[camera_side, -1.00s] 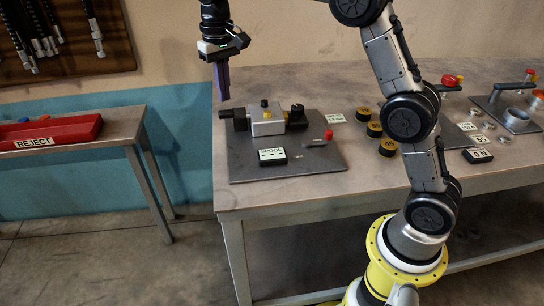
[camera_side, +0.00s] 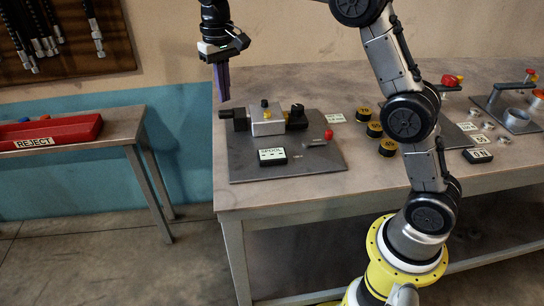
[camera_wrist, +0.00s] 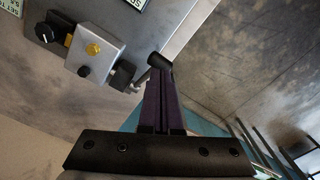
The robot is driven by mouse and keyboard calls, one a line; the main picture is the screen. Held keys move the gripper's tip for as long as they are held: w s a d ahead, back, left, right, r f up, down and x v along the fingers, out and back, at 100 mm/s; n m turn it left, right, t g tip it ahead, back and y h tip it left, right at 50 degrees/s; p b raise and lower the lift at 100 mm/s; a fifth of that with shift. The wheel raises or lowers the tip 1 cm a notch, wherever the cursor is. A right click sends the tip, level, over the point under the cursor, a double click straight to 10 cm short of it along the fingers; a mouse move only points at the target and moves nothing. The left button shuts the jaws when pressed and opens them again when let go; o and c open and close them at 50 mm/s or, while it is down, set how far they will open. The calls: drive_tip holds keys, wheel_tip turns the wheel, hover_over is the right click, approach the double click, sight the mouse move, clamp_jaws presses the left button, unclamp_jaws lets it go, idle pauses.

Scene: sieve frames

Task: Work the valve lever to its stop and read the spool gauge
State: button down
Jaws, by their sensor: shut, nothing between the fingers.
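A black handle (camera_wrist: 160,62) on a short rod sticks out from the block's end. The spool gauge (camera_side: 272,156) lies in front of the block; its face seems to show dashes, too small to read surely. My gripper (camera_side: 224,97) points down at the plate's left back edge, shut with nothing between its purple fingers. In the wrist view its fingertips (camera_wrist: 158,82) are at the black handle; I cannot tell whether they touch.
A lever with a red knob (camera_side: 328,134) lies at the plate's right. Several black-and-yellow round pieces (camera_side: 374,129) stand farther right. A red reject tray (camera_side: 75,132) is on a side table at left. The bench front right of the plate is mostly clear.

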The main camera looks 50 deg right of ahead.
sight(226, 113)
drive_tip(key=shift+f, duration=1.3)
drive_tip(key=shift+s+a+f, duration=0.3)
drive_tip(key=shift+f, duration=0.25)
